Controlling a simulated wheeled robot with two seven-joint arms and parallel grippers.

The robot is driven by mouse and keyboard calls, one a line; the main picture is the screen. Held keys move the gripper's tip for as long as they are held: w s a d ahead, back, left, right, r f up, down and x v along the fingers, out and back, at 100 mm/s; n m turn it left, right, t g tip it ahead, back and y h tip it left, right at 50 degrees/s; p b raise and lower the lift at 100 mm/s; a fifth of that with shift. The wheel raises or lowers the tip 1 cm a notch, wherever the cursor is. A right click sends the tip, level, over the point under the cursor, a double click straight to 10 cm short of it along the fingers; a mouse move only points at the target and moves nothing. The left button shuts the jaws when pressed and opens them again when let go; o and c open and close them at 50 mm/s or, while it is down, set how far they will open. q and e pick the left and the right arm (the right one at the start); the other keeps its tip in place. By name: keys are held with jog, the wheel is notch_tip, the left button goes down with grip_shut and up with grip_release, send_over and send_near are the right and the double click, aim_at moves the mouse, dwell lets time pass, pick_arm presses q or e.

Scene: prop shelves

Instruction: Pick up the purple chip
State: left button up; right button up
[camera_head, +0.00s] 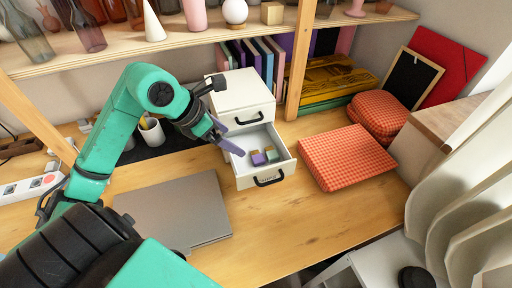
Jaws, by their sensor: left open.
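The small purple chip (258,159) lies in the pulled-out lower drawer (286,168) of a white drawer box (240,92). Small tan and teal pieces lie beside it. My left gripper (225,136) is open and empty at the left side of the drawer. Its purple-grey fingers point toward the drawer's inside, and the lower finger reaches over the left wall. The fingers are apart from the chip, to its upper left. My right gripper is not in view.
A closed grey laptop (178,211) lies in front of the drawer box. An orange checkered box (345,157) is to the right. A pencil cup (152,132) stands behind my left arm. A wooden shelf (120,45) spans above.

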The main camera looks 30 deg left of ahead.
pick_arm(q)
jog(key=p, duration=0.2)
send_near(257, 156)
jog(key=shift+x, duration=0.9)
jog(key=p+x, duration=0.1)
jog(key=x, duration=0.4)
jog(key=shift+w+f+p, duration=0.15)
jog(key=shift+w+p, duration=0.1)
jog(key=shift+p, duration=0.15)
jog(key=shift+w+d+f, duration=0.15)
jog(key=shift+f, duration=0.3)
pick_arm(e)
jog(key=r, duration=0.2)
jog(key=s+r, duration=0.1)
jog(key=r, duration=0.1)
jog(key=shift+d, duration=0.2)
pick_arm(q)
jog(key=c, duration=1.3)
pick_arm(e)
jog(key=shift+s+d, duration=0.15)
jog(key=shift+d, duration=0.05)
